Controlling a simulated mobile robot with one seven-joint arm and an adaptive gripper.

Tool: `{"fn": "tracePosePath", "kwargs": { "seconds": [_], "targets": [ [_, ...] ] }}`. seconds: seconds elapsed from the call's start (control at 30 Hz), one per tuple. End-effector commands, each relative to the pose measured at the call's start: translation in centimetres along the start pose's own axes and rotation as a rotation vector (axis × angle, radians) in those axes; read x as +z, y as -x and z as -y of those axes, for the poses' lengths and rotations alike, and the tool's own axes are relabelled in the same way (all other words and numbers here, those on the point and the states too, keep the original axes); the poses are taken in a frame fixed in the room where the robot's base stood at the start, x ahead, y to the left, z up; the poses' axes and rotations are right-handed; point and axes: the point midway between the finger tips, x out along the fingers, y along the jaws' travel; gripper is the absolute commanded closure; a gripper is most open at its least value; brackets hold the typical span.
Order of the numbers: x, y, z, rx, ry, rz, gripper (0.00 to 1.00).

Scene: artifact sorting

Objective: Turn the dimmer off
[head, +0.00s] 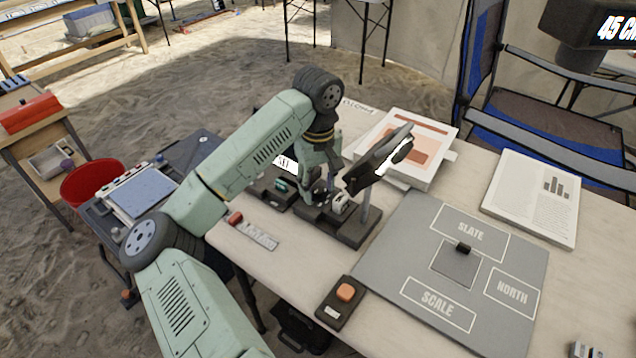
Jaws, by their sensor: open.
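My gripper (320,194) reaches down from the green arm over the near-left side of the table, just left of a desk lamp. The lamp has a dark base (352,232), a thin post and a tilted dark head (379,161) with a bright white strip. A small whitish piece (340,203) sits on the base, close to the right of my gripper. I cannot tell for sure which part is the dimmer; my gripper and wrist partly hide that area. My gripper looks empty, and contact with the base cannot be made out.
A dark box with an orange button (346,292) lies at the table's near edge. A grey board (400,252) marked SLATE, NORTH and SCALE lies right of the lamp. A small dark tray (270,190) lies left of my gripper.

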Motion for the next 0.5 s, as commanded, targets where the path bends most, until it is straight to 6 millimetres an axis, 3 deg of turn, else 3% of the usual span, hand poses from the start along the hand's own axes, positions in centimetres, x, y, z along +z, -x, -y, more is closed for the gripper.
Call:
{"fn": "tracePosePath", "kwargs": {
  "seconds": [0.5],
  "targets": [
    [-0.01,0.05,0.0,0.0,0.0,0.0,0.88]
  ]
}}
